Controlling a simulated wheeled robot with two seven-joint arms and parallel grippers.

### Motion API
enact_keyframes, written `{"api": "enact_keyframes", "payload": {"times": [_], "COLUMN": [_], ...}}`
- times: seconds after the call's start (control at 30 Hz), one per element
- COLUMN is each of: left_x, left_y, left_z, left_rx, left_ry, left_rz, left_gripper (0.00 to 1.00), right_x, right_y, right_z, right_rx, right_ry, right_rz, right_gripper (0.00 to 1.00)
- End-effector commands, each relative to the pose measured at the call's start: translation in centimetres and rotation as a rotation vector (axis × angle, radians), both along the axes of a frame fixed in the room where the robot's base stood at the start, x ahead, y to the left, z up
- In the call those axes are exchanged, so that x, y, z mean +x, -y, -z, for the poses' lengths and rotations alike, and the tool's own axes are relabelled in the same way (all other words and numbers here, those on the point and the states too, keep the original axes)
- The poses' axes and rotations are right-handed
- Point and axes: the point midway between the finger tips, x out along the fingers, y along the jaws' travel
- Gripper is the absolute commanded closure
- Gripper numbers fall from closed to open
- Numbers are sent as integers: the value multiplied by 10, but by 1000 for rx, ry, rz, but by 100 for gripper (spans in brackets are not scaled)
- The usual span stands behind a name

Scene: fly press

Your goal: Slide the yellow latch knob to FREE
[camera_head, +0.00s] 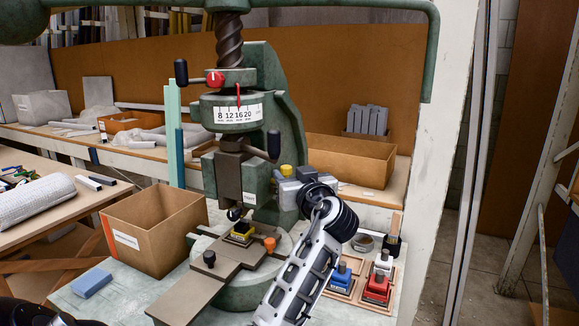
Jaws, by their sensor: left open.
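The yellow latch knob (286,170) sits at the right side of the green fly press (283,110), beside its column. My left gripper (291,186) is open, close to the knob and just below and right of it. My own wrist partly hides the fingers, and I cannot tell whether they touch the knob. The latch's FREE marking cannot be read here. My right gripper is not in view.
A cardboard box (155,235) and blue block (91,284) stand left. Red (376,290), blue and white-topped stamps sit in a tray right.

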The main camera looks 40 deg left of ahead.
Motion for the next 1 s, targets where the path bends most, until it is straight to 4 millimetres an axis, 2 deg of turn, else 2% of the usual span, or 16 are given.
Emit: {"api": "enact_keyframes", "payload": {"times": [0.2, 0.5, 0.57, 0.67, 0.7, 0.87, 1.0], "left_x": [9, 10, 10, 10, 10, 11, 16], "left_y": [-17, -19, -18, -18, -18, -14, 1], "left_z": [-1, 0, 0, 0, 0, 3, 5], "left_rx": [0, 0, 0, 0, 0, -2, -4], "left_ry": [0, 0, 0, 0, 0, 1, 4], "left_rz": [0, 1, 1, 1, 1, 2, 4], "left_gripper": [53, 53, 67, 95, 100, 100, 100], "right_x": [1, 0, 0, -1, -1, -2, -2], "right_y": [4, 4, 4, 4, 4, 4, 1], "right_z": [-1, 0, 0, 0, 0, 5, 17], "right_rx": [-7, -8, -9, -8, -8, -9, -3], "right_ry": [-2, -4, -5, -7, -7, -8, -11], "right_rz": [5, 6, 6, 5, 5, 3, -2], "right_gripper": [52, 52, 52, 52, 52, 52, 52]}}
